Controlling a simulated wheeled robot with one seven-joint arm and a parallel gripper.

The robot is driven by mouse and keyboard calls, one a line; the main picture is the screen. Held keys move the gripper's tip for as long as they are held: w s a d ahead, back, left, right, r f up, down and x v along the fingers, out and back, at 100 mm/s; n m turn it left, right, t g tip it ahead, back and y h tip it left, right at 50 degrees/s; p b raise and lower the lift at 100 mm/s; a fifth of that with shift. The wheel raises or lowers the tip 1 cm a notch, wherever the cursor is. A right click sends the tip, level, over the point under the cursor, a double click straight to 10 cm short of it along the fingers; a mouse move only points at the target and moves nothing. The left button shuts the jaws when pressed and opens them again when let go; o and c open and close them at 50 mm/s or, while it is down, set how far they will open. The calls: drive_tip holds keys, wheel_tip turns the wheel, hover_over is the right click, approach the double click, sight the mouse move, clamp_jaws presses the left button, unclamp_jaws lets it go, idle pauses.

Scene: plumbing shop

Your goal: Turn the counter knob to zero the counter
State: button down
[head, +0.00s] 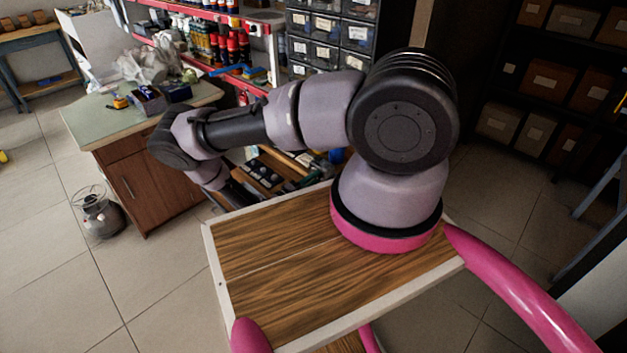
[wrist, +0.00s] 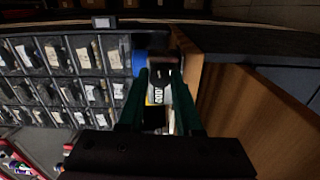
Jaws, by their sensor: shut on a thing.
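In the wrist view the two dark green fingers of my gripper (wrist: 161,74) reach forward, a narrow gap apart. A small dark piece sits between their tips and looks like the counter knob (wrist: 162,76); the fingers are shut on it. Its shape and any pointer are too dark to read. Just below it, between the fingers, is a white and yellow face with dark lettering (wrist: 157,95), perhaps part of the counter. I cannot make out the counter's digits. In the head view my gripper is hidden low behind the wooden top, and neither counter nor knob can be made out.
A blue cylindrical item (wrist: 139,62) stands close by the left fingertip. A wooden panel (wrist: 245,115) lies close on the right, and drawer bins (wrist: 70,75) fill the left. In the head view a green-topped cabinet (head: 85,120) stands left of my arm; open floor lies in front.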

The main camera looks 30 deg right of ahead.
drive_tip(key=shift+m, duration=0.6)
drive_tip(key=c, duration=0.6)
unclamp_jaws()
drive_tip(key=v, duration=1)
drive_tip(key=shift+a, duration=0.4)
drive_tip(key=shift+s, duration=0.1)
